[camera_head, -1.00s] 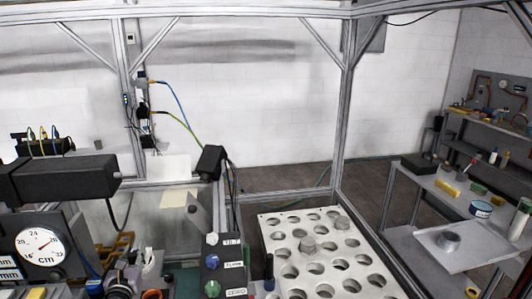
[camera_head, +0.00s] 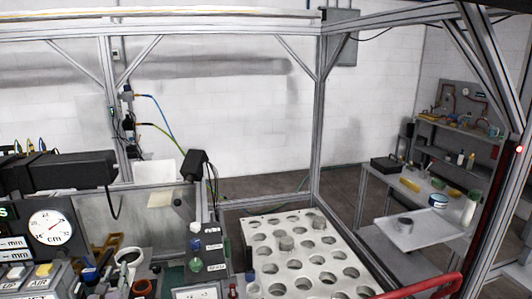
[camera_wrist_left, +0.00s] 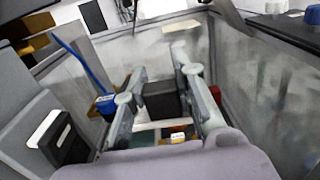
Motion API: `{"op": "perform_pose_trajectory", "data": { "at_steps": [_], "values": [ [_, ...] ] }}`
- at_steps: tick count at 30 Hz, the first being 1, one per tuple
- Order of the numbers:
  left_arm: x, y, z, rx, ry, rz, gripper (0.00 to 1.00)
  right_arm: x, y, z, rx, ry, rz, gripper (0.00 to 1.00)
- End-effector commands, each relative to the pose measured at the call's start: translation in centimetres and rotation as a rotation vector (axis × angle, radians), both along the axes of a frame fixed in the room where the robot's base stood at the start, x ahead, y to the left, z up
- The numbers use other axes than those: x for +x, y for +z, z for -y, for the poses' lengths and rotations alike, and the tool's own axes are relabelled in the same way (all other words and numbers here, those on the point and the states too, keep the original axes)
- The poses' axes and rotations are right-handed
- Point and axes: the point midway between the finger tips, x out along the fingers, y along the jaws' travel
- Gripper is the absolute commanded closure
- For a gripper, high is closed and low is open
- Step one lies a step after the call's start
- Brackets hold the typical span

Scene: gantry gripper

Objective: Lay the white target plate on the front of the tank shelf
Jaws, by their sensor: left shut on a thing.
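My left gripper (camera_wrist_left: 158,92) shows in the left wrist view, reaching down between the grey walls of a tank (camera_wrist_left: 268,85). Its two grey fingers are closed on the sides of a dark grey block (camera_wrist_left: 160,102). I cannot tell whether this block belongs to the white target plate. In the head view, a white sheet-like piece (camera_head: 155,172) stands behind the tank's clear front pane (camera_head: 95,215); it may be the plate. A cream piece (camera_head: 160,199) is just below it. I cannot pick out the tank shelf. My right gripper is not visible.
A white rack with round holes (camera_head: 290,222) fills the front middle. A control panel with coloured knobs (camera_head: 212,250) stands left of it. A dial gauge (camera_head: 50,228) is at the left. A bench with a metal tray (camera_head: 410,238) is at the right. A frame post (camera_head: 317,130) rises behind.

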Motion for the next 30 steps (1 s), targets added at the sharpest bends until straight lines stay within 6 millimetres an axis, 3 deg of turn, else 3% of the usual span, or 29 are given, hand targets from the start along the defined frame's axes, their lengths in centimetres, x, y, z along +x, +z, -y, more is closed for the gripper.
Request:
{"op": "perform_pose_trajectory", "data": {
  "at_steps": [8, 14, 24, 30],
  "values": [
    [-3.3, 0.6, 2.6, 0.002, -0.029, -0.002, 1.0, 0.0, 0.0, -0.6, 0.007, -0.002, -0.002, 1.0],
    [-7.6, 1.5, 6.0, -0.001, -0.064, -0.004, 1.0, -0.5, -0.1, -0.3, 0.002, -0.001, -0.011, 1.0],
    [-20.7, 4.3, 16.5, -0.006, -0.165, -0.007, 1.0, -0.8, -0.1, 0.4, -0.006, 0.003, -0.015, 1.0],
    [-25.7, 5.4, 20.5, -0.003, -0.204, -0.006, 1.0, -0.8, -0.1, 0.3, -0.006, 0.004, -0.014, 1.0]
  ]
}}
